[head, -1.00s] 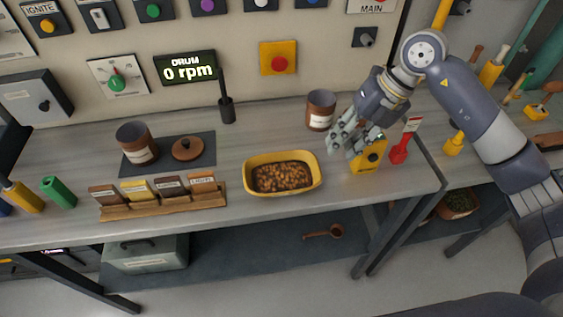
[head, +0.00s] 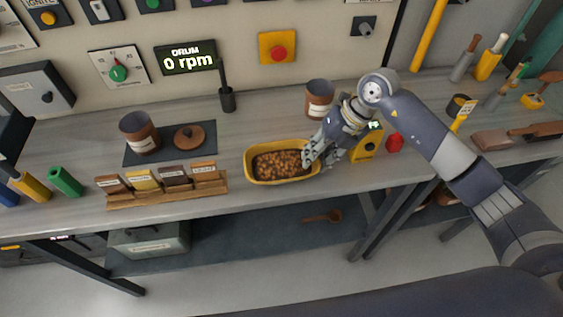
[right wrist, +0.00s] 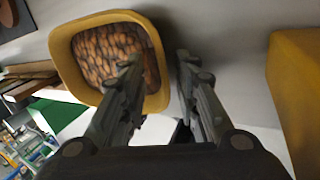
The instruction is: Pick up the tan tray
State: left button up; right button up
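The tan tray (head: 262,181) is a yellowish oval dish full of brown beans, standing upright on the grey bench near its front edge. In the right wrist view the tray (right wrist: 85,22) is at upper left. My right gripper (head: 316,160) is at the tray's right end. In the right wrist view my right gripper (right wrist: 158,72) has its fingers apart, one over the beans and one outside the rim, with the tray's wall between them. A gap shows between the outer finger and the wall. My left gripper is not in view.
A yellow box (head: 367,150) stands close right of my right gripper, with a red item (head: 394,143) beside it. A brown canister (head: 319,92) is behind. A sample rack (head: 150,200) stands to the left. Bench between rack and tray is clear.

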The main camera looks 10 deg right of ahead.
grip_shut()
jog(key=shift+r, duration=0.15)
jog(key=shift+w+r+b, duration=0.1)
jog(key=shift+r+b, duration=0.25)
jog(key=shift+r, duration=0.25)
jog(key=shift+s+d+r+b, duration=0.1)
jog(key=shift+s+r+b, duration=0.2)
jog(key=shift+r, duration=0.2)
jog(key=shift+s+r+b, duration=0.2)
jog(key=shift+r+b, duration=0.05)
jog(key=shift+r, duration=0.2)
jog(key=s+d+r+b, duration=0.1)
jog(key=s+b, duration=0.2)
jog(key=s, duration=1.2)
jog(key=shift+d+r+b, duration=0.3)
jog(key=shift+r+b, duration=0.05)
jog(key=shift+b, duration=0.05)
